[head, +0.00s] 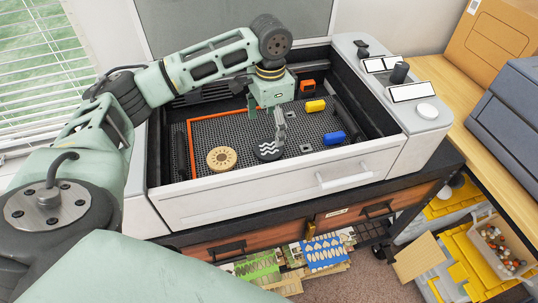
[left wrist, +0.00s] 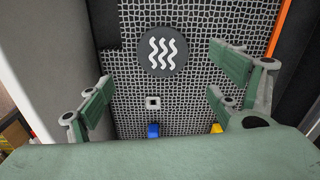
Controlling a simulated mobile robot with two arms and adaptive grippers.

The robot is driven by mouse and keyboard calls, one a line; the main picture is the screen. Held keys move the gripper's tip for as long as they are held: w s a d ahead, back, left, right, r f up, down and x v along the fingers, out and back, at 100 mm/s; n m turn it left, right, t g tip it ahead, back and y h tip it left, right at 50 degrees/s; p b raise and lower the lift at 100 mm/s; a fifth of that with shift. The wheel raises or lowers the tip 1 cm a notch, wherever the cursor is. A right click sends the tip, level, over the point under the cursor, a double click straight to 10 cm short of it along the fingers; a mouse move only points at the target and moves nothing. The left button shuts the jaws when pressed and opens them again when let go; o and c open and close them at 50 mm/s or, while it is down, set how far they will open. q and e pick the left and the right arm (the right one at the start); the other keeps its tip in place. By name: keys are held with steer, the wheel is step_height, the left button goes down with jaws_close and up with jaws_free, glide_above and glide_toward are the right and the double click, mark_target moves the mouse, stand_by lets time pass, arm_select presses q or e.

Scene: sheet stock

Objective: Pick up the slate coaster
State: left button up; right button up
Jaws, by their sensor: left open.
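The slate coaster (head: 268,152) is a dark round disc with white wavy lines. It lies flat on the black mesh bed inside the white machine, near its front wall. In the left wrist view the coaster (left wrist: 162,50) shows whole at the upper middle. My left gripper (head: 268,134) is above the bed, just over and behind the coaster in the head view. In the left wrist view its fingers (left wrist: 158,98) stand wide apart with nothing between them. The coaster lies beyond the fingertips there, not held. My right gripper is not in view.
A tan wooden disc (head: 221,159) lies left of the coaster. A blue block (head: 334,138), a yellow block (head: 316,106) and an orange block (head: 307,86) lie to the right. The machine's front wall (head: 270,190) and side walls enclose the bed.

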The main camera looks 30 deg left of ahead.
mark_target(270, 148)
arm_select(q)
step_height(270, 148, down, 3)
steer(key=shift+r+p, duration=0.2)
steer(key=shift+p, duration=0.15)
step_height(270, 148, down, 4)
steer(key=shift+w+a+f+p, duration=0.1)
steer(key=shift+f+p, duration=0.15)
steer(key=shift+p, duration=0.65)
steer(key=shift+f, duration=0.5)
steer(key=c, duration=1.3)
steer(key=shift+c, duration=0.3)
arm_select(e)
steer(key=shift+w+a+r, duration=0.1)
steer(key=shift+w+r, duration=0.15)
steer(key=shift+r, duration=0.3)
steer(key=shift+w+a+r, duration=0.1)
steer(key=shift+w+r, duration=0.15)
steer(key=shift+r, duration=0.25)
arm_select(q)
steer(key=shift+r, duration=0.15)
